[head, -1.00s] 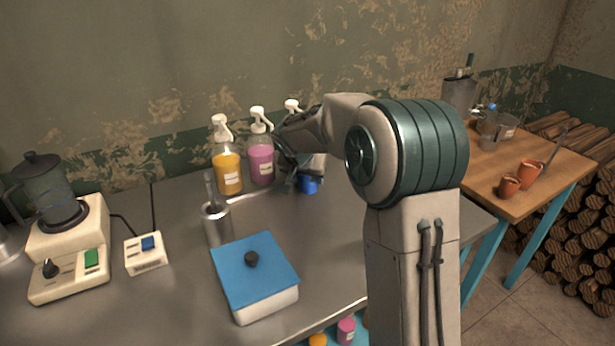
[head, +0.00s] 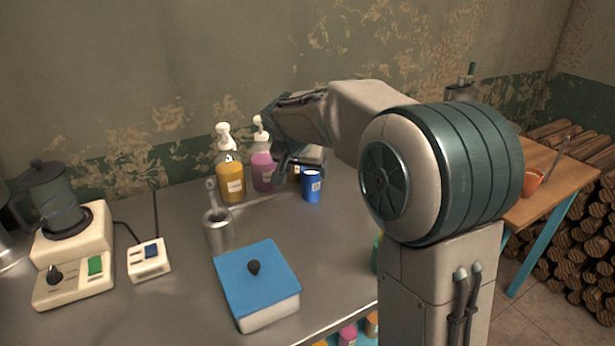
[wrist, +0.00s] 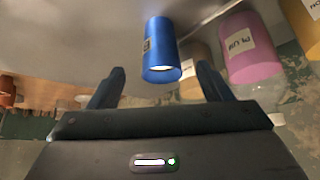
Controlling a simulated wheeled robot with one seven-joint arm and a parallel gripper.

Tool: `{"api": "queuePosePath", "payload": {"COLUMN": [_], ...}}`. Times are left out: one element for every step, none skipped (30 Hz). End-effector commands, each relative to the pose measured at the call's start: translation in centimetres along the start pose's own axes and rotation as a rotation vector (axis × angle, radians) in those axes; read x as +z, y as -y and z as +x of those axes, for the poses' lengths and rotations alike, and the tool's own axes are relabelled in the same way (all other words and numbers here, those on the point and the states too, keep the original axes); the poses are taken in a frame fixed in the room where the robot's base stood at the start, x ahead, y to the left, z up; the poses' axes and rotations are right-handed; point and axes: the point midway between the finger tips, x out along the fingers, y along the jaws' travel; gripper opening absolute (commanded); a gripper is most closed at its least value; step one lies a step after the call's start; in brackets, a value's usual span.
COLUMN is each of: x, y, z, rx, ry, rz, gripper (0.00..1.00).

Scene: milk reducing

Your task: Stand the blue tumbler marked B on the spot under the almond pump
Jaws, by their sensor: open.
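The blue tumbler (head: 312,186) stands upright on the metal counter, at the right of the row of pump bottles. It also shows in the wrist view (wrist: 160,45), with part of its label at one side. My gripper (head: 298,160) is open, just above and behind the tumbler in the head view. In the wrist view its two fingers (wrist: 160,80) are spread on either side of the tumbler's rim, with gaps visible. A tan bottle (wrist: 194,70) stands beside the tumbler, mostly hidden by my gripper in the head view; its label cannot be read.
A pink plum bottle (head: 262,172) and a yellow bottle (head: 230,182) stand left of the tumbler.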

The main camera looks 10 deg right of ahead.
Motion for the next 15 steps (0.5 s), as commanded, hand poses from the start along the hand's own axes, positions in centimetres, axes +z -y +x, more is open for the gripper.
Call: {"api": "queuePosePath", "payload": {"x": [-0.1, -0.1, -0.1, 0.0, 0.0, 0.0, 0.0, 0.0, 0.0, 0.1, 0.2, 0.5, 0.8, 1.3, 2.1], "y": [0.1, 0.1, 0.1, 0.1, 0.1, 0.0, 0.0, 0.0, 0.0, 0.0, -0.1, -0.4, -0.8, -1.2, -2.1], "z": [-0.9, -1.3, -1.7, -1.9, -2.1, -2.3, -2.4, -2.5, -2.6, -2.6, -2.7, -2.8, -3.0, -3.2, -3.6], "rx": [-0.001, -0.001, -0.001, -0.001, 0.0, 0.0, 0.0, 0.0, 0.0, 0.0, 0.001, 0.003, 0.005, 0.008, 0.011], "ry": [-0.001, -0.002, -0.002, -0.001, -0.001, 0.0, 0.0, 0.0, 0.001, 0.001, 0.003, 0.008, 0.014, 0.021, 0.036], "rz": [0.0, 0.0, -0.001, -0.001, -0.001, -0.001, -0.001, 0.0, -0.001, -0.001, -0.004, -0.011, -0.02, -0.032, -0.052], "gripper": [0.72, 0.72, 0.72, 0.72, 0.72, 0.72, 0.72, 0.72, 0.72, 0.72, 0.72, 0.72, 0.72, 0.72, 0.72]}}
